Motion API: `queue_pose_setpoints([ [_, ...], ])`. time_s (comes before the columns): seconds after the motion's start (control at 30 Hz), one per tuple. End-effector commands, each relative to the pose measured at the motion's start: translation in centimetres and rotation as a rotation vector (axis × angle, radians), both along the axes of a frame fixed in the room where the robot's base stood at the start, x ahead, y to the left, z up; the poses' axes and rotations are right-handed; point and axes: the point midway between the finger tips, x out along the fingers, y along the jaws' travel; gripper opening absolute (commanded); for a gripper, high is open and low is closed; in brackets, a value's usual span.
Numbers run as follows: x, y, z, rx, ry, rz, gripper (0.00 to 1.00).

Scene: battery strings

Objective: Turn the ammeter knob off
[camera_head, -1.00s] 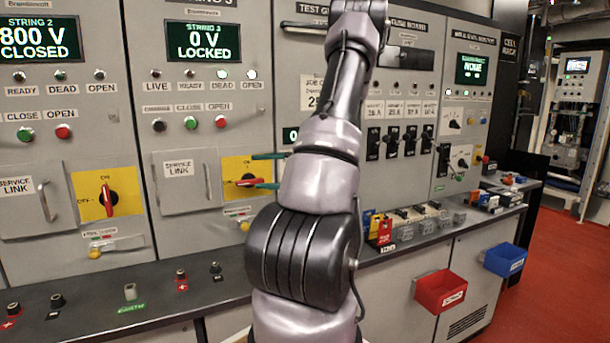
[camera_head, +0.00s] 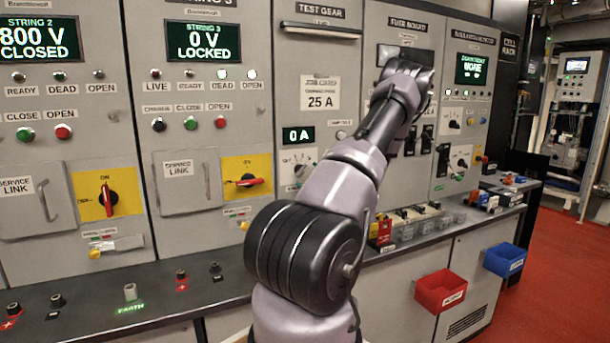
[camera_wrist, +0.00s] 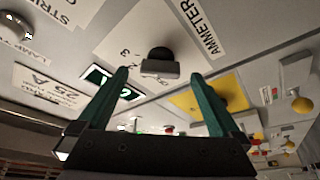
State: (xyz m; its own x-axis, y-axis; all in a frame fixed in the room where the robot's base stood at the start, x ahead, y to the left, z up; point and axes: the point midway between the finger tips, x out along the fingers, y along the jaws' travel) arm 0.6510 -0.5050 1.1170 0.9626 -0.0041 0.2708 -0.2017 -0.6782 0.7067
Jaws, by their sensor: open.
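The ammeter knob (camera_wrist: 160,63) shows in the wrist view as a dark round knob with a grey bar on a white dial plate, beside the printed word AMMETER (camera_wrist: 207,27). My gripper (camera_wrist: 158,78) has two teal fingers spread apart and empty. In that picture the knob lies between and just beyond the fingertips, with no visible contact. My gripper is hidden behind my arm there.
Left of the ammeter is a yellow switch plate with a red handle (camera_head: 248,182). A counter (camera_head: 95,315) runs below the panels. Red (camera_head: 440,290) and blue (camera_head: 503,260) bins hang at its front. Fuse switches (camera_head: 427,140) stand to the right.

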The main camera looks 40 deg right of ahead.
Motion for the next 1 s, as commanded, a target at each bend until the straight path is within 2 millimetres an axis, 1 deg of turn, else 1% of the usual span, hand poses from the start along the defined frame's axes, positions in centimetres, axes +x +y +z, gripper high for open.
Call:
queue_pose_setpoints([
  [0.03, 0.8, 0.1, 0.3, -0.001, -0.001, 0.003, 1.0],
  [0.1, 1.6, 0.0, 0.5, -0.002, -0.001, 0.002, 1.0],
  [0.2, 2.4, 0.0, 0.7, -0.001, 0.0, 0.001, 1.0],
  [0.33, 2.9, 0.0, 0.8, 0.0, 0.0, 0.001, 1.0],
  [0.57, 2.9, 0.0, 0.8, 0.0, 0.001, 0.001, 1.0],
  [0.6, 2.9, 0.0, 0.8, 0.0, 0.001, 0.001, 0.85],
  [0.67, 2.9, 0.0, 0.8, 0.0, 0.001, 0.001, 0.62],
  [0.7, 2.9, 0.0, 0.8, 0.0, 0.001, 0.001, 0.46],
  [0.77, 2.9, 0.0, 0.8, 0.0, 0.001, 0.001, 0.23],
  [0.8, 2.9, 0.0, 0.8, 0.0, 0.001, 0.001, 0.14],
  [1.0, 2.9, 0.0, 0.8, -0.015, 0.005, 0.001, 0.14],
])
